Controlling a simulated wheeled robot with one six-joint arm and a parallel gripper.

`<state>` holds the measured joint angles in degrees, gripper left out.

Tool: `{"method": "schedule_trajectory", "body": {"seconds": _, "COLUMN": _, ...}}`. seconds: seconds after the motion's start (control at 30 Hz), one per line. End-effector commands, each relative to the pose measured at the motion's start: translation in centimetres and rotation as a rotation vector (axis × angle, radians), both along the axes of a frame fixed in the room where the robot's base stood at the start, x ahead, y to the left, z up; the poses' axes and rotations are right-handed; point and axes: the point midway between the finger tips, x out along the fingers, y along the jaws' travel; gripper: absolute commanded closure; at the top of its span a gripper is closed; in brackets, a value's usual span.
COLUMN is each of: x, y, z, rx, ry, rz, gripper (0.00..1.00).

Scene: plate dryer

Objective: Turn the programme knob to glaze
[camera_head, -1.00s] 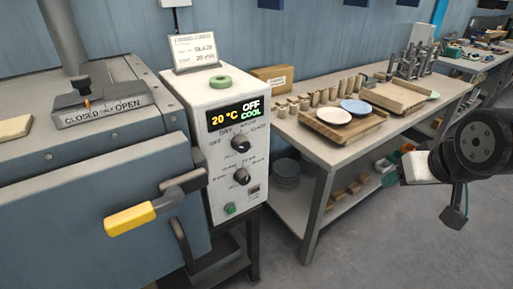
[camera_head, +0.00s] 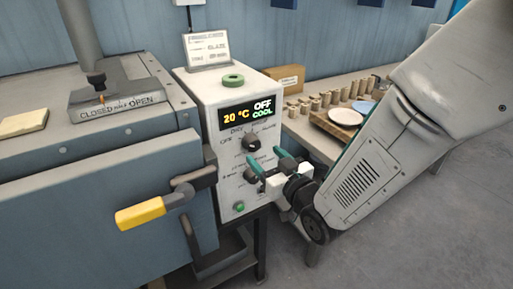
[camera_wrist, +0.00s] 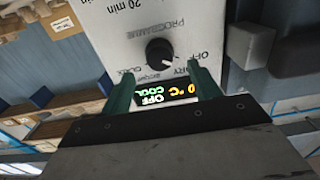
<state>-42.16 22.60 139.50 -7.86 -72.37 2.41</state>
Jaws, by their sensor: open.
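The programme knob (camera_head: 251,141) is a round dark knob on the front of the white control box (camera_head: 210,85), below the display (camera_head: 247,112). The display reads 20 °C, OFF and COOL. My gripper (camera_head: 268,160) is open, its teal fingers just in front of the panel and slightly below that knob. In the wrist view, the panel appears upside down. The knob (camera_wrist: 160,52) shows beyond the gap between the fingertips (camera_wrist: 163,80), not gripped. Its pale mark points towards the OFF side; the glaze label lies on the opposite side. A lower knob is partly hidden by my gripper.
The kiln-like blue cabinet (camera_head: 80,200) with a yellow-handled latch (camera_head: 140,213) stands left. The workbench (camera_head: 305,135) with plates (camera_head: 345,116) stands behind my arm. A green button (camera_head: 239,207) is low on the panel.

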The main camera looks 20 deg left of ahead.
Motion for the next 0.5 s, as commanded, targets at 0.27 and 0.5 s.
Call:
{"method": "schedule_trajectory", "body": {"seconds": 0.27, "x": 2.8, "y": 3.1, "z": 0.0, "rx": -0.001, "ry": 0.001, "rz": -0.001, "gripper": 0.38}}
{"method": "schedule_trajectory", "body": {"seconds": 0.5, "x": 3.5, "y": 3.9, "z": 0.0, "rx": -0.002, "ry": 0.001, "rz": -0.002, "gripper": 0.38}}
